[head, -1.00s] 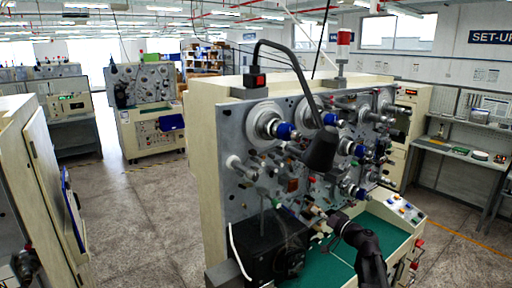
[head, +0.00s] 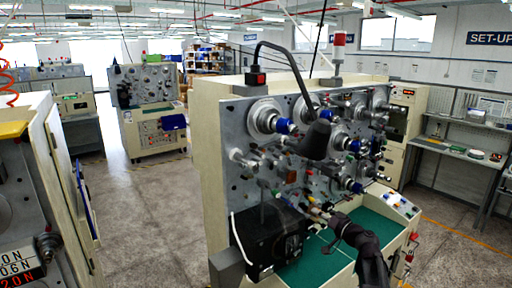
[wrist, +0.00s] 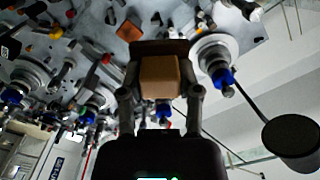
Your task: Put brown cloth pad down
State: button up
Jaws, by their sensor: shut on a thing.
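The brown cloth pad (wrist: 160,78) shows in the wrist view as a small brown block between the fingers of my gripper (wrist: 160,88). The gripper is shut on it, with a finger on each side. A darker brown strip lies just beyond it; I cannot tell whether it belongs to the pad. In the head view my gripper (head: 322,213) is in front of the lower part of the winding machine's grey panel (head: 235,190), above the green work surface. The pad cannot be made out there.
Spindles with blue ends (head: 285,126) and rollers stick out from the panel. A black lamp (head: 316,138) on a bent arm hangs before it. A black box (head: 270,240) stands left of the gripper. The green surface (head: 325,262) has bare room. A cabinet (head: 60,185) stands at left.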

jog(key=shift+w+f+b, duration=0.3)
jog(key=shift+f+b, duration=0.2)
jog(key=shift+f, duration=0.35)
notch_tip(320, 180, down, 17)
jog(key=b, duration=1.6)
jog(key=shift+b, duration=0.4)
jog(key=shift+s+r, duration=0.1)
jog(key=shift+s, duration=0.15)
